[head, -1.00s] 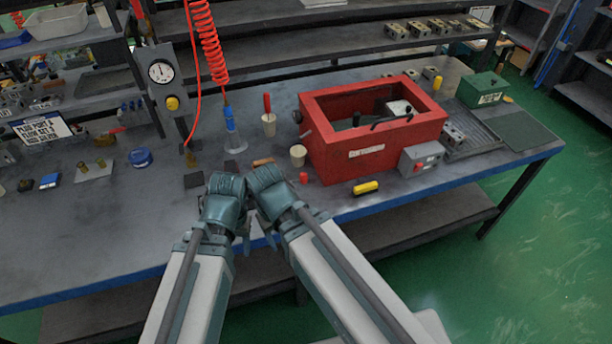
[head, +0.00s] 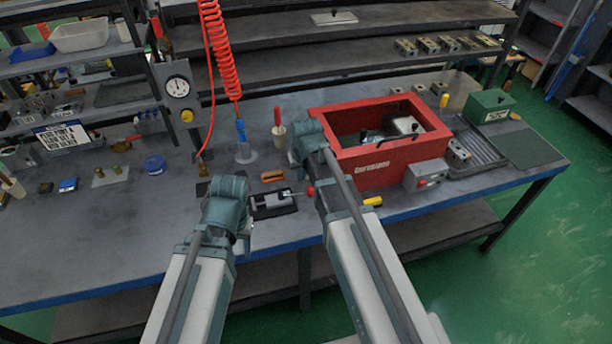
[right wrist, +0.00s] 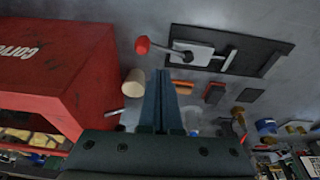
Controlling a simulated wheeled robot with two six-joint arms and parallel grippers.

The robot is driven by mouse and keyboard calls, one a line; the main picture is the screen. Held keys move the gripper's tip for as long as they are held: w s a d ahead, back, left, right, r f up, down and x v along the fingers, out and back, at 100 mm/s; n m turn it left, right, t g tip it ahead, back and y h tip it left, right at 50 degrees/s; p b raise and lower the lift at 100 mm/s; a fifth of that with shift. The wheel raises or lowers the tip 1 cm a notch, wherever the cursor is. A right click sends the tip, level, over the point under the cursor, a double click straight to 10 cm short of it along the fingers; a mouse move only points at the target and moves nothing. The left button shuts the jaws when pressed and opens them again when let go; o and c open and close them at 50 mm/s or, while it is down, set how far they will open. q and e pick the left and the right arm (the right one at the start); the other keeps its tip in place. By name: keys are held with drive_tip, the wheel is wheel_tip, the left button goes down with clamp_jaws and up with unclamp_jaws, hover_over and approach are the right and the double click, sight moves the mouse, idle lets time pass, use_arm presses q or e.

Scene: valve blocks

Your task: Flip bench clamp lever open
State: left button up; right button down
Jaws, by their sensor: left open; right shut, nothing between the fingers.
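The bench clamp (head: 272,202) sits on a dark base plate near the table's front edge. Its metal lever sticks out to the right and ends in a red knob (head: 309,191). In the right wrist view, the clamp (right wrist: 192,52) and red knob (right wrist: 142,45) are at the top, beyond my fingertips. My left gripper (head: 240,222) is just left of the clamp; its fingers are mostly hidden in the head view. My right gripper (head: 300,158) is behind the knob, beside the red box. In its wrist view, the gripper (right wrist: 166,75) is shut, empty and apart from the lever.
The open red box (head: 380,172) stands right of the clamp, with a grey switch box (head: 426,176) at its front. A brown-orange block (head: 272,176) and a cup with a red-handled tool (head: 278,132) lie behind the clamp. A red coiled hose (head: 220,50) hangs above.

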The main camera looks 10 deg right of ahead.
drive_tip(key=shift+m+t, duration=0.4)
drive_tip(key=w+d, duration=0.1)
drive_tip(key=w+d+r, duration=0.1)
drive_tip(key=w+d, duration=0.1)
drive_tip(key=w, duration=0.1)
drive_tip(key=shift+w+d+r, duration=0.1)
drive_tip(key=shift+d+r, duration=0.05)
drive_tip(key=shift+r, duration=0.2)
drive_tip(key=shift+f, duration=0.1)
drive_tip(key=b+x, duration=0.9)
drive_tip(key=x, duration=0.1)
drive_tip(key=s, duration=0.3)
drive_tip(key=shift+s, duration=0.55)
drive_tip(key=shift+s, duration=0.1)
